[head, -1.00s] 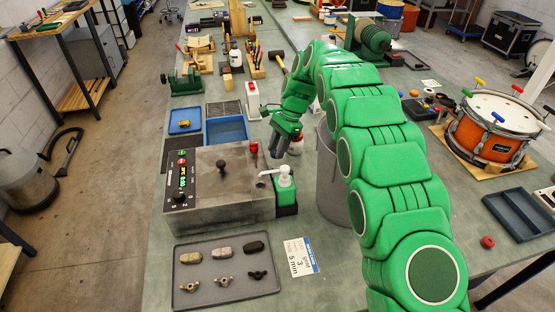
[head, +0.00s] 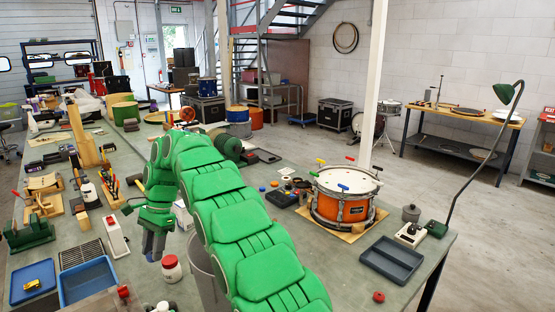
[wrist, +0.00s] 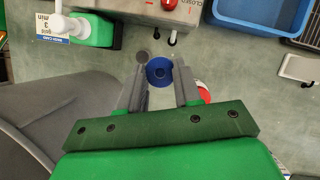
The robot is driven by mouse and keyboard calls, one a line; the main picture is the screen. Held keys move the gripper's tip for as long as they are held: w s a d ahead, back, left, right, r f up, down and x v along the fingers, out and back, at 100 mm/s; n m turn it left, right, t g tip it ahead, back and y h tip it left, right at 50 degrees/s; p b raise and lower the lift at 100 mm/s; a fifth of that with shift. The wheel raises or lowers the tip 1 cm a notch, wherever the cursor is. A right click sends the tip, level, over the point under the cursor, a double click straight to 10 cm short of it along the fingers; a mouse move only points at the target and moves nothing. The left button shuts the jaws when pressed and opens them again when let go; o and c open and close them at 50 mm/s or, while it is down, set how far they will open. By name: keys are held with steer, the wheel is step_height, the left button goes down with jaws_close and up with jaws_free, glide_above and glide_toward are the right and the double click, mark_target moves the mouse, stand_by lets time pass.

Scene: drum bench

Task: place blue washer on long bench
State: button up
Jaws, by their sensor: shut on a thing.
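The blue washer (wrist: 160,71) shows in the wrist view as a round blue piece between my fingertips. My gripper (wrist: 160,88) is shut on it. In the head view my gripper (head: 153,244) points down above the long bench (head: 335,262), left of a white jar with a red lid (head: 171,268). The washer is barely visible there, at the fingertips. The bench top is grey-green, and bare surface shows under the washer in the wrist view.
A blue tray (head: 87,283) and a red-and-white switch box (head: 116,237) stand left of my gripper. A grey bin (wrist: 40,120) is close by, partly hidden by my arm. An orange drum (head: 342,208) and a dark divided tray (head: 391,260) are farther right.

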steer(key=shift+w+d+m+y, duration=0.25)
steer(key=shift+w+d+m, duration=0.45)
steer(key=shift+w+d, duration=3.7)
steer(key=shift+w+d+m+y, duration=0.25)
steer(key=shift+w+d+m, duration=0.45)
steer(key=shift+w+d, duration=3.65)
steer(key=s+d+f+n+h, duration=0.1)
steer(key=s+d+f+n, duration=0.1)
steer(key=d, duration=1.2)
steer(key=s+d+f+n+h, duration=0.1)
steer(key=s+d+f+n, duration=0.2)
steer(key=d, duration=1.1)
steer(key=s+d+f+n, duration=0.2)
steer(key=s+d+f, duration=0.3)
steer(key=d+f, duration=0.4)
steer(key=shift+s+d+n+h, duration=0.15)
steer(key=shift+d+n+h, duration=0.2)
steer(key=shift+d, duration=2.05)
steer(key=shift+s+f, duration=0.1)
steer(key=a, duration=0.6)
steer(key=shift+a, duration=0.35)
